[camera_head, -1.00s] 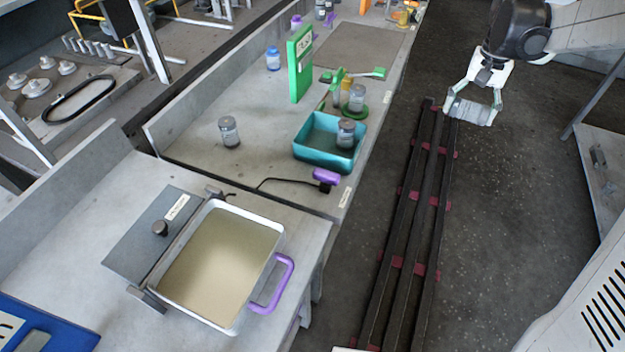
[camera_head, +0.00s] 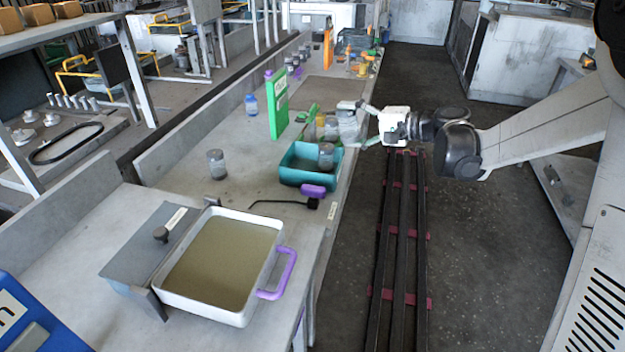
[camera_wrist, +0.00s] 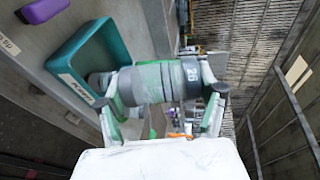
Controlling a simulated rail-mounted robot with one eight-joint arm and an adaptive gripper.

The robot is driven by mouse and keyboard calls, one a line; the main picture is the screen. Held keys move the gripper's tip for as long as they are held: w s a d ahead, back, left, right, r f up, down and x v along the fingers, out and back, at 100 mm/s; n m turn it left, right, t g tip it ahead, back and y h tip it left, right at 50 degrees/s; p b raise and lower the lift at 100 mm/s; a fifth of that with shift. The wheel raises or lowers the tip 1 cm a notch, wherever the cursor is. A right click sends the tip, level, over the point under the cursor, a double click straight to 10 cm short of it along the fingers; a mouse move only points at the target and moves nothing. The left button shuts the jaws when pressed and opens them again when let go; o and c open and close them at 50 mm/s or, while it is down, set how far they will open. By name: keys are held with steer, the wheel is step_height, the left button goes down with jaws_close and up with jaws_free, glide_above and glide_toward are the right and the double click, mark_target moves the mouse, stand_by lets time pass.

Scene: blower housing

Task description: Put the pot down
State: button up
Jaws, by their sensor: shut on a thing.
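My gripper (camera_head: 362,126) is shut on a grey pot (camera_head: 348,122) with a dark lid, held up over the bench's right edge, just behind and right of the teal tray (camera_head: 292,181). In the wrist view the held pot (camera_wrist: 155,83) lies across the picture between the two fingers of my gripper (camera_wrist: 163,108), with a number on its label. Another pot (camera_head: 326,157) stands in the teal tray, and a third pot (camera_head: 216,164) stands alone on the bench. What lies directly under the held pot is partly hidden.
A green upright board (camera_head: 278,104) stands behind the tray. A purple-handled tool (camera_head: 313,191) with a black cable lies in front of it. Bare bench (camera_head: 190,195) shows around the lone pot.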

mark_target(349, 112)
steer(key=r+t, duration=0.1)
steer(key=r+t+y+b, duration=0.1)
steer(key=r, duration=0.1)
steer(key=shift+w+a+m, duration=0.1)
steer(key=shift+w+m, duration=0.1)
steer(key=shift+m, duration=0.2)
steer(key=shift+w+a+t, duration=0.1)
steer(key=shift+t, duration=0.2)
steer(key=w+a+f+b, duration=0.3)
steer(key=w+a+f, duration=0.3)
steer(key=a+f, duration=0.3)
steer(key=shift+w+f+b, duration=0.35)
steer(key=shift+f, duration=0.45)
steer(key=shift+f, duration=0.25)
steer(key=o, duration=1.5)
steer(key=shift+r, duration=0.15)
